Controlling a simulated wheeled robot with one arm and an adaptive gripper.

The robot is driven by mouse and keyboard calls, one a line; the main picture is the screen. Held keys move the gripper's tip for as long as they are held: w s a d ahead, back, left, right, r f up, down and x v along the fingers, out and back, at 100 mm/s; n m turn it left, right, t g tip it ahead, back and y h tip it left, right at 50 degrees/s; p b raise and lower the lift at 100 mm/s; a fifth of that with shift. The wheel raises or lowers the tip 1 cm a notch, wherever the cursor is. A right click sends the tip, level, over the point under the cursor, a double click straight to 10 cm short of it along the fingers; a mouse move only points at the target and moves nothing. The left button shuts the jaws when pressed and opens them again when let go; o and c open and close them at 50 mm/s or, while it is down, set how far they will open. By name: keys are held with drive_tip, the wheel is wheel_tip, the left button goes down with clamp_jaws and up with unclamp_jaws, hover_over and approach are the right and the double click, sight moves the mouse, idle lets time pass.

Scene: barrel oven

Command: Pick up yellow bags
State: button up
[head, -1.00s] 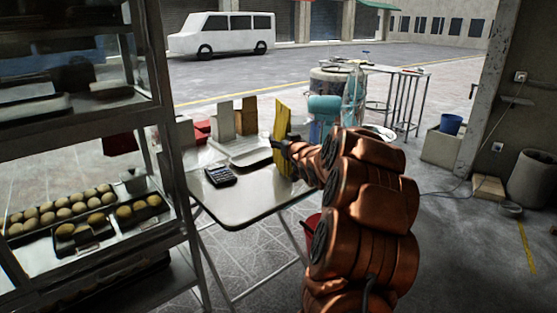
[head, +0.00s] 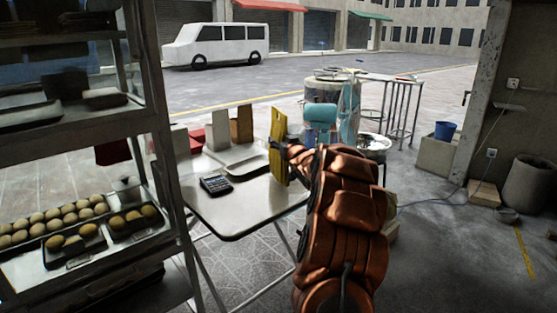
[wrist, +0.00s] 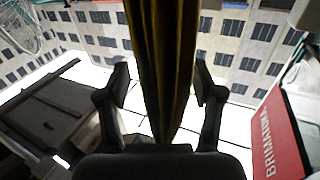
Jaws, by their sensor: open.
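A tall, narrow yellow bag (head: 277,140) stands on the folding table (head: 235,225), near its right edge. My gripper (head: 286,152) is right at the bag's right side in the head view, its fingers small and partly hidden by the wrist. In the wrist view, the yellow bag (wrist: 158,50) appears dark and edge-on, running down between the two spread fingers of my gripper (wrist: 160,80). Gaps show between the bag and each finger, so the gripper is open around it. No other yellow bag is clearly visible.
A calculator (head: 215,184), a tray (head: 242,158), a pale bag (head: 217,131) and a brown bag (head: 243,124) are on the table. A bread rack (head: 172,200) stands at left. A barrel (head: 325,90) and metal stand are behind. Floor at right is mostly clear.

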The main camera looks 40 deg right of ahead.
drive_tip(key=shift+x, duration=1.55)
drive_tip(key=shift+a, duration=0.1)
clamp_jaws()
